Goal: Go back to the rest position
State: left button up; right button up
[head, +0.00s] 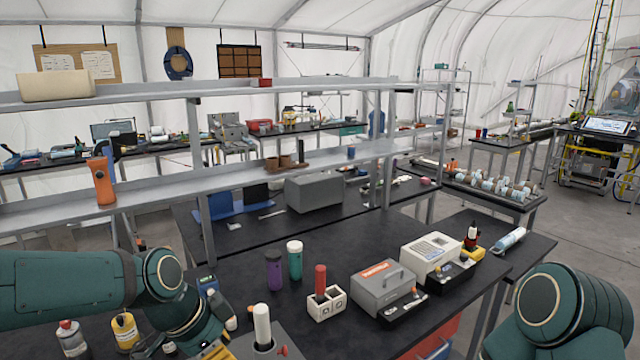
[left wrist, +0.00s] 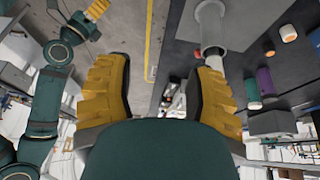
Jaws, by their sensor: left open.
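My left gripper (left wrist: 160,95) is open, its two yellow ribbed fingers wide apart with nothing held between them. In the head view my left arm reaches over the near left of the dark table (head: 235,262); its fingers are not clear there. A white cylinder (head: 262,325) stands upright in a grey holder at the front; it also shows in the left wrist view (left wrist: 210,25), just beyond one fingertip and apart from it. My right arm is at the lower right of the head view. A yellow part of my right gripper (left wrist: 97,9) shows at the wrist view's top left, its jaws unclear.
A purple bottle (head: 273,271), a green bottle (head: 295,261), a white rack (head: 327,304) with a red-topped item, a grey device (head: 382,287) and a white device (head: 432,257) stand on the table. A yellow-labelled bottle (head: 125,332) is near my left arm. A shelf (head: 150,198) runs behind.

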pick_arm(q)
notch_tip(320, 180, down, 8)
jog(key=w+d+n, duration=0.1)
jog(key=w+n, duration=0.1)
jog(key=w, duration=0.1)
jog(key=s+d+f+n+b, duration=0.1)
jog(key=s+f+n, duration=0.2)
jog(key=f, duration=0.6)
jog(key=s+d+f+n+b, duration=0.1)
jog(key=s+f+n, duration=0.3)
jog(key=f, duration=0.6)
jog(key=s+d+f+n+b, duration=0.2)
jog(key=s+f+n, duration=0.1)
jog(key=f, duration=0.7)
jog(key=shift+s+n, duration=0.3)
jog(key=shift+n, duration=0.3)
pick_arm(e)
notch_tip(320, 180, down, 5)
jog(key=shift+w+a+f, duration=0.1)
jog(key=shift+a, duration=0.05)
pick_arm(q)
jog(key=shift+f, duration=0.1)
pick_arm(e)
jog(key=shift+w, duration=0.1)
